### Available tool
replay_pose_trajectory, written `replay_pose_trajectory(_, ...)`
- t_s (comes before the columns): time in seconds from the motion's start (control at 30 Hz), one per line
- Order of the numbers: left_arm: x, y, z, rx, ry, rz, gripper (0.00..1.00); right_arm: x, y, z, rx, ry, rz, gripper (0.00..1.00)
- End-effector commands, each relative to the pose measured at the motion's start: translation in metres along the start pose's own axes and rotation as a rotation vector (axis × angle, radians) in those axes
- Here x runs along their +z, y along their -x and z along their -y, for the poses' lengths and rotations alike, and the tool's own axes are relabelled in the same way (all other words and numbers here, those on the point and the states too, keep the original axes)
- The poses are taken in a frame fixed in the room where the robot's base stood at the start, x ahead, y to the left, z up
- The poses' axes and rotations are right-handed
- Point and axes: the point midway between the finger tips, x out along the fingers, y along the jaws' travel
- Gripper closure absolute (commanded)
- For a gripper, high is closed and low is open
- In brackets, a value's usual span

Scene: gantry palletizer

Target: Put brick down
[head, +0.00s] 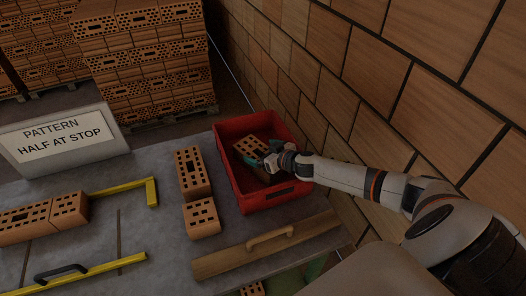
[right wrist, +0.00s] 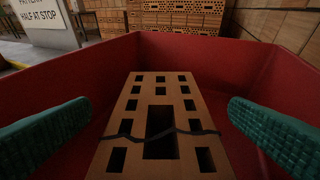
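A perforated orange brick (head: 247,144) lies inside the red crate (head: 229,180). In the right wrist view the brick (right wrist: 160,82) sits between my right gripper's two teal fingers, and a dark, jagged crack-like line runs across its face. My right gripper (head: 262,154) is inside the crate at the brick. Its fingers (right wrist: 160,128) are spread wide, with a visible gap on each side of the brick, so it is not gripping it. The crate floor under the brick is mostly hidden. My left gripper is not in view.
On the grey table (head: 160,235), a long brick (head: 190,173) and a half brick (head: 201,218) stand left of the crate. A wooden board with handle (head: 268,245) lies in front. Yellow guides (head: 110,268) and a brick row (head: 45,217) are left. A tiled wall rises right.

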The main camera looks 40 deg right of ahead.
Motion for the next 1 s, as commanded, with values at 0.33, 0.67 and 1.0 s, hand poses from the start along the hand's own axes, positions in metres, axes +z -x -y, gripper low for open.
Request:
replay_pose_trajectory(0.33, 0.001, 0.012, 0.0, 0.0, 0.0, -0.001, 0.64, 0.017, 0.008, 0.001, -0.001, 0.004, 0.0, 0.0)
replay_pose_trajectory(0.67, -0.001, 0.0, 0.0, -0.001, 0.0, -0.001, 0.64, 0.008, 0.071, 0.0, 0.002, 0.002, -0.005, 0.0)
replay_pose_trajectory(1.0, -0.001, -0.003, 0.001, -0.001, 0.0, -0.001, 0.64, 0.01, 0.114, 0.0, 0.0, 0.0, -0.002, 0.0)
